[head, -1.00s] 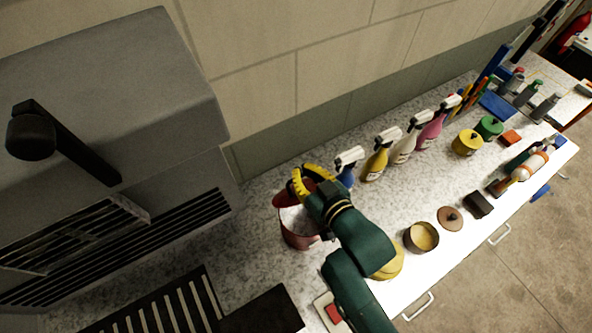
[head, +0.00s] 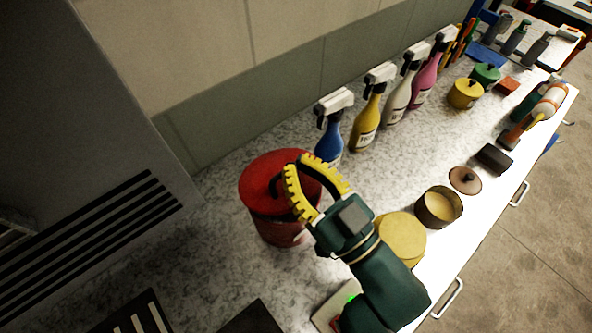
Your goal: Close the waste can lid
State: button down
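The red waste can (head: 282,231) stands on the speckled counter, left of the spray bottles. Its round red lid (head: 262,168) lies across the top and covers the opening, with a dark handle on it. Whether the lid sits fully flush is hard to tell, as my gripper hides its right side. My gripper (head: 294,163) has yellow toothed fingers and is over the right part of the lid. The fingers bow around a gap with their tips near each other, and nothing shows between them. Whether the tips touch the lid or handle is unclear.
Blue (head: 330,137), yellow (head: 367,121) and other spray bottles line the wall side. A round yellow container (head: 402,238) and an open tin (head: 438,207) stand right of my arm. A grey machine (head: 90,190) is at left. The counter between it and the can is clear.

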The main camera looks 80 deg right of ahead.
jog(key=shift+f, duration=0.45)
